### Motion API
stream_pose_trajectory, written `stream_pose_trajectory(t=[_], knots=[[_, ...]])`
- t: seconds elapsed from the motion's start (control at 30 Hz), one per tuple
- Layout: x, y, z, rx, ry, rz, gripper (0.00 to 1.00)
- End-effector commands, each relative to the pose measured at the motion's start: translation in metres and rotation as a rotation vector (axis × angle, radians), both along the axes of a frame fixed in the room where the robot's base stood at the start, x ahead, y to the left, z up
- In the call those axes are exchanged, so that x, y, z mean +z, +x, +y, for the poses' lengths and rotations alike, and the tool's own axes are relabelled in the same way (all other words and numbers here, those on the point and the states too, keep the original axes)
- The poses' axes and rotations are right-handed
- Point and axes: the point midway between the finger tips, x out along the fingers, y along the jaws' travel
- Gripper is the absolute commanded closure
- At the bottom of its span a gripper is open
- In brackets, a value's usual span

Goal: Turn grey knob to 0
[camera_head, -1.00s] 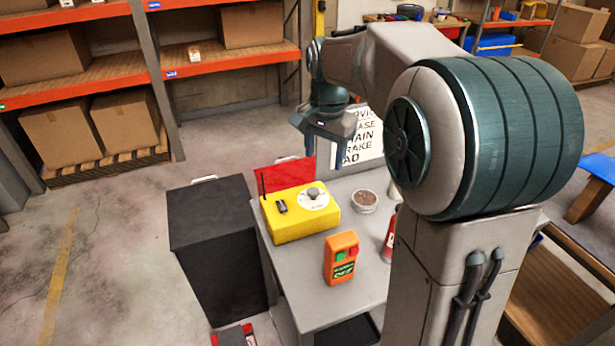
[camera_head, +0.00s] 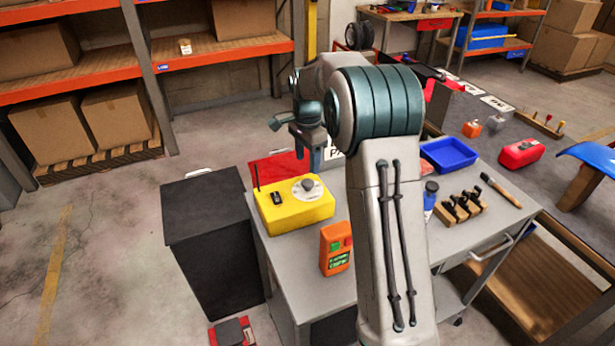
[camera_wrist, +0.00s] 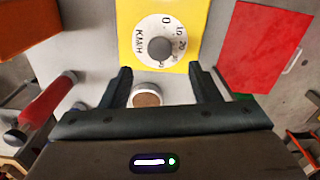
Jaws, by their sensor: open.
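The grey knob (camera_head: 308,185) sits on a white dial on top of the yellow box (camera_head: 290,214), which stands on the grey table. In the wrist view the knob (camera_wrist: 161,49) is round, and the dial (camera_wrist: 146,57) around it carries a 0, more numbers and "KM/H". No pointer on the knob can be made out. My gripper (camera_head: 309,165) hangs above and behind the box, pointing down. In the wrist view its fingers (camera_wrist: 160,80) are apart and empty, with the knob ahead of the gap and not touched.
An orange device (camera_head: 335,249) stands upright in front of the box. A small round container (camera_wrist: 147,95) shows between my fingers. A red panel (camera_head: 279,166) is behind the box. A blue tray (camera_head: 449,154) and a wooden tool holder (camera_head: 458,209) are to the right. A black cabinet (camera_head: 205,240) stands left.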

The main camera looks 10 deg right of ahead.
Motion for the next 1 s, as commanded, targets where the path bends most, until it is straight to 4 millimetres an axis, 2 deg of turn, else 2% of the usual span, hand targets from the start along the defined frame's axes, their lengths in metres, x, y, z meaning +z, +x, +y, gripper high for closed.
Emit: stream_pose_trajectory(t=[0.1, 0.33, 0.5, 0.77, 0.8, 0.93, 1.0], knots=[[-0.025, -0.001, -0.001, 0.0, -0.001, 0.004, 0.44], [-0.06, -0.001, 0.0, 0.0, 0.0, 0.003, 0.44], [-0.07, 0.0, 0.0, 0.0, 0.0, 0.0, 0.44], [-0.072, 0.0, 0.0, 0.001, 0.0, -0.001, 0.44], [-0.072, 0.0, 0.0, 0.001, 0.0, -0.001, 0.5], [-0.072, 0.0, 0.0, 0.001, 0.0, -0.001, 0.86], [-0.072, 0.0, 0.0, 0.001, -0.001, -0.001, 0.89]])
